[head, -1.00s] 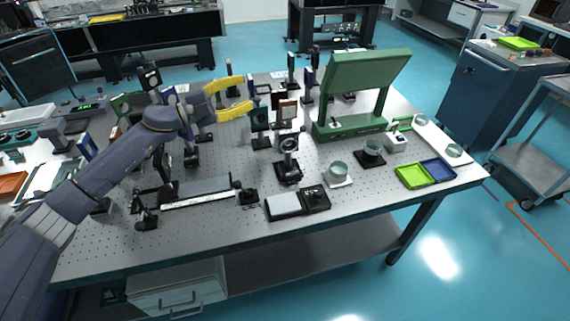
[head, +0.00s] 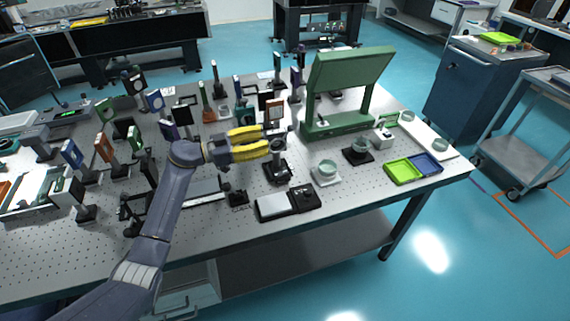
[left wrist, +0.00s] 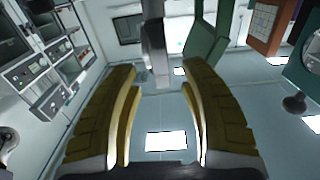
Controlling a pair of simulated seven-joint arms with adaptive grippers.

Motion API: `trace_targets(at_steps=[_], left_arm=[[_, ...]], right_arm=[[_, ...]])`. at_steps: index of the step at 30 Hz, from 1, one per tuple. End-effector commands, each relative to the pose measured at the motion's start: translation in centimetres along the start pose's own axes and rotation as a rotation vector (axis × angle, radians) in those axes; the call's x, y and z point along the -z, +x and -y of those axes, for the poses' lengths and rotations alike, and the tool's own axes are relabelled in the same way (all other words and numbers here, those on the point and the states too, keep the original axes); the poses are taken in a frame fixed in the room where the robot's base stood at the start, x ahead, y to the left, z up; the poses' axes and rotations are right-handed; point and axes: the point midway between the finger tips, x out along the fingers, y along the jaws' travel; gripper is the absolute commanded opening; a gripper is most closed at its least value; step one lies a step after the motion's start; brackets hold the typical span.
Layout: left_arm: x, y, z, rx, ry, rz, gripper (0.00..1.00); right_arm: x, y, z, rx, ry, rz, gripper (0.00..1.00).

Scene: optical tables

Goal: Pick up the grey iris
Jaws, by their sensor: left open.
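The grey iris (head: 280,147) looks like the dark ring on a short post with a dark base, near the middle of the table in the head view; the gripper partly covers it. My left gripper (head: 270,141) has yellow fingers, points right and is open, with its tips close beside the iris's upper part. In the left wrist view the open left fingers (left wrist: 160,75) have a grey upright part (left wrist: 156,42) just beyond and between their tips. I cannot tell whether they touch it, and nothing is clearly held. My right gripper is out of view.
A brown framed plate (head: 276,110) and other posted optics stand close behind the gripper. A green stand (head: 340,125) is at the back right. A black-and-white device (head: 290,203) lies in front, with a glass dish (head: 325,170) to the right.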

Motion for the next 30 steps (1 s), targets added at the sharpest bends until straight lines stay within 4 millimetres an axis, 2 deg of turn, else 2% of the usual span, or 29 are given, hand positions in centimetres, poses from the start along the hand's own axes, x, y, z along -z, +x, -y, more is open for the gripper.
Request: trace_targets(at_steps=[3, 8, 21, 28, 29, 30], left_arm=[[-0.8, -0.2, 0.2, 0.009, -0.029, 0.013, 0.44], [-0.9, 0.5, 0.2, 0.01, -0.034, 0.016, 0.44], [-0.9, 4.5, 0.2, 0.009, -0.032, 0.016, 0.44], [-0.9, 4.6, 0.2, 0.01, -0.031, 0.016, 0.44], [-0.9, 4.6, 0.2, 0.01, -0.031, 0.016, 0.46], [-0.9, 4.6, 0.2, 0.01, -0.031, 0.016, 0.41]], right_arm=[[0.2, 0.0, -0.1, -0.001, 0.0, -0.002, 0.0], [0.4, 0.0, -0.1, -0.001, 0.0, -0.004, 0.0], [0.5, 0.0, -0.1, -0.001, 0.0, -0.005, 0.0], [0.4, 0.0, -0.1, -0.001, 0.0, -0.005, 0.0], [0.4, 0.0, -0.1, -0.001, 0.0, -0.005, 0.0], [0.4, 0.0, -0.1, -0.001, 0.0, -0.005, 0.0]])
